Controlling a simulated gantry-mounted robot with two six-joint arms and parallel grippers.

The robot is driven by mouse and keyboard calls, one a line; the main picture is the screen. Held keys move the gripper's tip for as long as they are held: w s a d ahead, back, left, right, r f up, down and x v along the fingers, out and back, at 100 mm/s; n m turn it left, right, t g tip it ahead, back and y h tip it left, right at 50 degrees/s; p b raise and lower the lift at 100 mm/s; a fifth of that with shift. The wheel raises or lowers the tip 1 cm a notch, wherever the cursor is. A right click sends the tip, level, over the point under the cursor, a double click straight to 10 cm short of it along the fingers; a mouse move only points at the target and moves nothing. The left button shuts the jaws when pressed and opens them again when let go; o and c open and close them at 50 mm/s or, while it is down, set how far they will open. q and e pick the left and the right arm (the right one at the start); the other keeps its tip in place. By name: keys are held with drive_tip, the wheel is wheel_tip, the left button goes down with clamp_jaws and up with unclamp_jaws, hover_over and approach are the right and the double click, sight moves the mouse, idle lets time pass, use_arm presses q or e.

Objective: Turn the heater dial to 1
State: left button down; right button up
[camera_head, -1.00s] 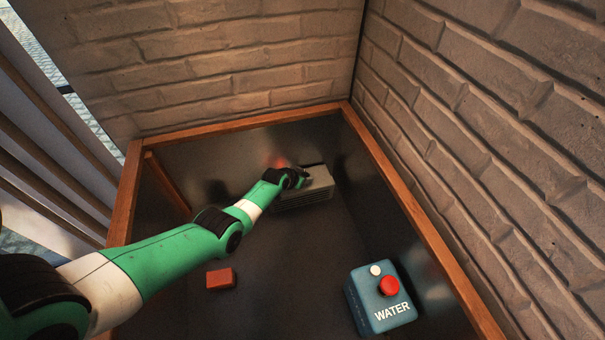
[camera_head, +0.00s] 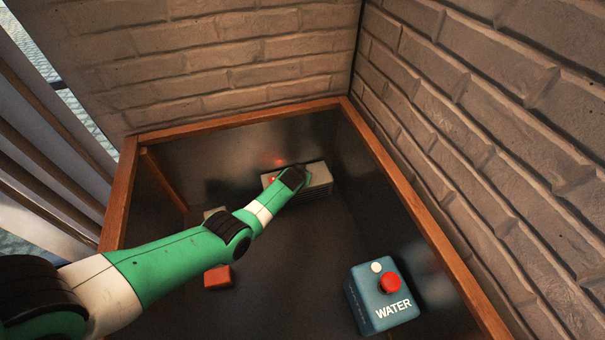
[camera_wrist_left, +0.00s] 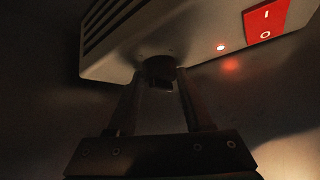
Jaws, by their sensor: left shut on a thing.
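The grey heater (camera_head: 318,180) stands near the back of the dark recessed surface, partly covered by my left wrist. In the left wrist view its light body (camera_wrist_left: 190,25) shows vent slots, a small lit lamp (camera_wrist_left: 221,47) and a red switch (camera_wrist_left: 266,20) marked I and O. The dark round dial (camera_wrist_left: 158,68) sits on the heater's edge between the fingertips of my left gripper (camera_wrist_left: 158,85), which is shut on it. The dial's number marks cannot be read. In the head view my left gripper is hidden behind its wrist. My right gripper is not in view.
A red block (camera_head: 217,277) lies beside my left forearm. A wooden frame (camera_head: 420,215) edges the recess, with brick walls behind and at right. The middle floor is clear.

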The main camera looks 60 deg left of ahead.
use_arm(q)
drive_tip(key=shift+c, duration=1.5)
unclamp_jaws()
drive_tip(key=p+v, duration=0.4)
drive_tip(key=shift+w+a+r, duration=0.1)
drive_tip(key=shift+w+r, duration=0.05)
drive_tip(key=shift+r, duration=0.05)
drive_tip(key=p+v, duration=0.5)
drive_tip(key=v, duration=0.2)
drive_tip(key=shift+s+d, duration=0.3)
drive_tip(key=shift+d, duration=0.05)
